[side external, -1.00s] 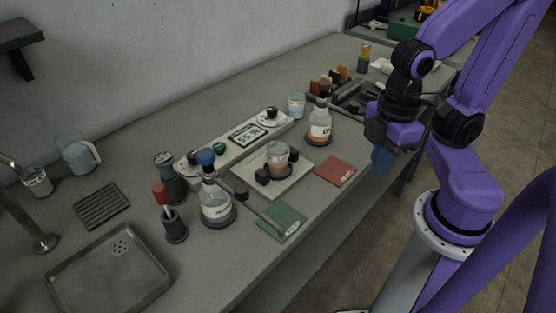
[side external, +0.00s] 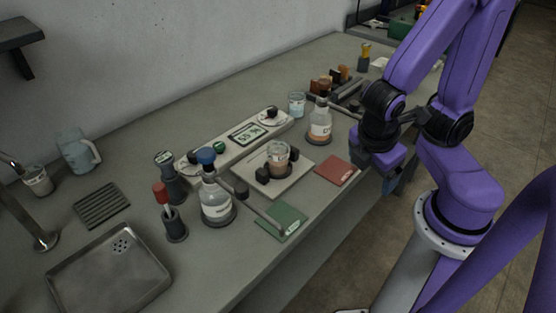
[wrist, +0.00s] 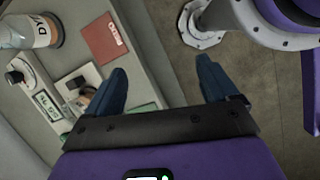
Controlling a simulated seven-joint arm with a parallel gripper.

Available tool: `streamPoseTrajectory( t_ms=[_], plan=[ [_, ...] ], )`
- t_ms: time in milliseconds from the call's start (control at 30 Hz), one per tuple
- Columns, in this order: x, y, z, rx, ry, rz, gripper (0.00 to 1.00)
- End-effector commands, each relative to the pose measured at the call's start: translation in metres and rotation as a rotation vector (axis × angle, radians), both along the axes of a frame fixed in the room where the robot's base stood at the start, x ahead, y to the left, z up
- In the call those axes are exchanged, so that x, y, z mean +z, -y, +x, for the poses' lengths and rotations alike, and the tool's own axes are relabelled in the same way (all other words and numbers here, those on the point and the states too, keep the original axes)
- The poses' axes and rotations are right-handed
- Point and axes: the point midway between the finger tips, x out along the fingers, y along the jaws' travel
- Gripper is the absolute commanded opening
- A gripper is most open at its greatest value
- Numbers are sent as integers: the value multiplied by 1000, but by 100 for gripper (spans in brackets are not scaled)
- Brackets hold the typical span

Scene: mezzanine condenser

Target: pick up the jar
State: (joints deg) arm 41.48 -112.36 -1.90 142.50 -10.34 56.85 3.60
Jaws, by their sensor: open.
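A small glass jar (side external: 278,159) with brownish contents stands upright on a pale square plate (side external: 295,185), between dark blocks. In the wrist view it is mostly hidden by the left finger, with the plate (wrist: 88,75) partly showing. My gripper (side external: 396,184) is right of the jar, past the red mat and near the bench's front edge; its fingers are mostly hidden there. In the wrist view my gripper (wrist: 162,72) has its two blue fingers wide apart, with nothing between them but bench edge and floor.
A stoppered bottle (side external: 320,124) stands behind the red mat (side external: 336,170). A round flask (side external: 215,203) and a green mat (side external: 283,221) are left of and in front of the plate. A long panel with a digital display (side external: 246,134) lies behind. A metal sink (side external: 110,272) is at left.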

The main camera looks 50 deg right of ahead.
Motion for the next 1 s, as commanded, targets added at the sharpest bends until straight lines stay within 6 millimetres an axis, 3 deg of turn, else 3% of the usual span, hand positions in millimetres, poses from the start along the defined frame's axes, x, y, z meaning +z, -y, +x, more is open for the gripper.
streamPoseTrajectory(
  t_ms=[200,467,800,1000],
  plan=[
    [-25,5,20,221,49,-338,87],
    [-41,-3,48,507,163,-698,87],
    [-58,-40,81,920,371,-1099,87],
    [-67,-62,89,1089,464,-1229,87]
  ],
)
